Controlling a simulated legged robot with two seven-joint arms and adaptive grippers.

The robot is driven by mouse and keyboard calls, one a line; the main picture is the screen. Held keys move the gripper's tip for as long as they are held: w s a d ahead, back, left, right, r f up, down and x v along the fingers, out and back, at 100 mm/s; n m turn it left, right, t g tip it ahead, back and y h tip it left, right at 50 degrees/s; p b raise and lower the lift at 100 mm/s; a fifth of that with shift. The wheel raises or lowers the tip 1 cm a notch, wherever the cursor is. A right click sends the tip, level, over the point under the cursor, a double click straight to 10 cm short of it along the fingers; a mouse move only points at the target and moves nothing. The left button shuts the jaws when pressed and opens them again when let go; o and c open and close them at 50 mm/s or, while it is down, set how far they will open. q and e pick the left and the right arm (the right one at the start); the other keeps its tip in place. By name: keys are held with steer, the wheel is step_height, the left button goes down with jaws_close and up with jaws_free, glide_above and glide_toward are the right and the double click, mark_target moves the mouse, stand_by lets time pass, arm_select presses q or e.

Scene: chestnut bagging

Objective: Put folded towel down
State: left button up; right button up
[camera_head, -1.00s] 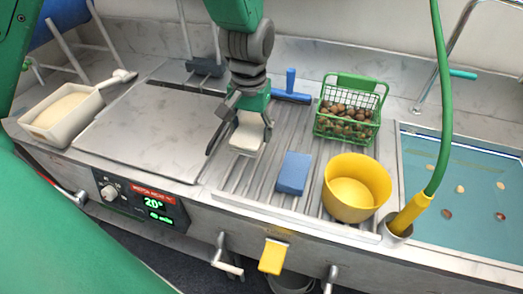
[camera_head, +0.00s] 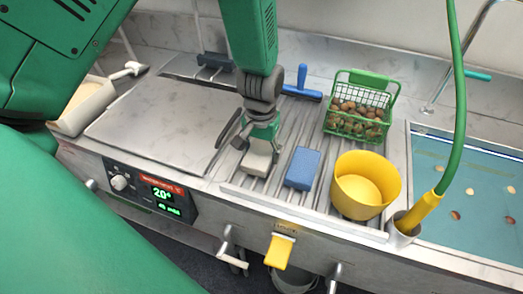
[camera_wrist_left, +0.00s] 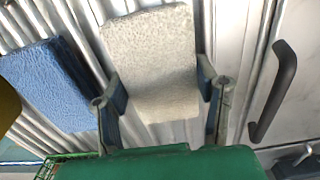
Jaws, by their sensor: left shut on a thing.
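The folded towel (camera_head: 255,164) is a small off-white block at the left end of the ribbed metal drainboard (camera_head: 235,186). My left gripper (camera_head: 259,148) is above it and shut on it. In the left wrist view the towel (camera_wrist_left: 150,50) lies between the two fingers (camera_wrist_left: 162,98), over the metal ribs. I cannot tell whether its underside touches the ribs. My right gripper is not in view.
A blue sponge (camera_head: 302,168) lies just right of the towel. A flat plate with a dark handle (camera_wrist_left: 271,90) is on the left.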

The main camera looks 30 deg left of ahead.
mark_target(261, 152)
arm_select(q)
steer(key=o, duration=1.1)
steer(key=shift+o, duration=0.2)
step_height(261, 152, up, 12)
steer(key=shift+p, duration=0.3)
